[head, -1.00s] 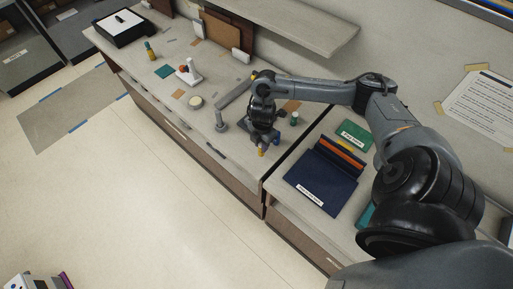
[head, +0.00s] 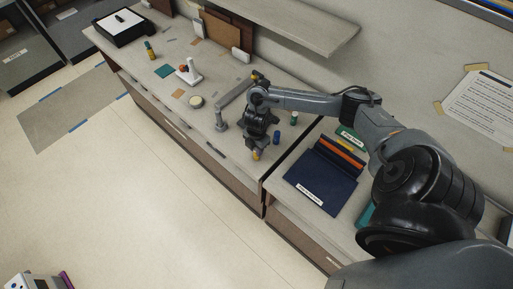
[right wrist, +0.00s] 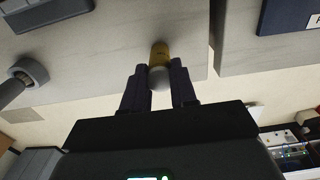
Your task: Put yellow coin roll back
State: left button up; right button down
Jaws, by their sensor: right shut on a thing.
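A yellow coin roll (head: 255,155) is between the fingers of my right gripper (head: 256,150), above the front edge of the counter in the head view. In the right wrist view the yellow roll (right wrist: 159,54) shows between the two dark fingertips of the right gripper (right wrist: 158,78), which is shut on it. A blue roll (head: 277,137) stands on the counter just right of the gripper, and a green roll with a pale top (head: 294,118) stands farther back. My left gripper is not in view.
A dark blue folder organizer (head: 322,185) lies on the counter to the right, past a gap. A grey post with an arm (head: 221,122) stands left of the gripper. A round pale dish (head: 196,102), a white stand (head: 190,76) and a yellow-green bottle (head: 150,52) are farther left.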

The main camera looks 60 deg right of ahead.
jog(key=shift+f, duration=0.15)
jog(key=c, duration=0.9)
grip_release()
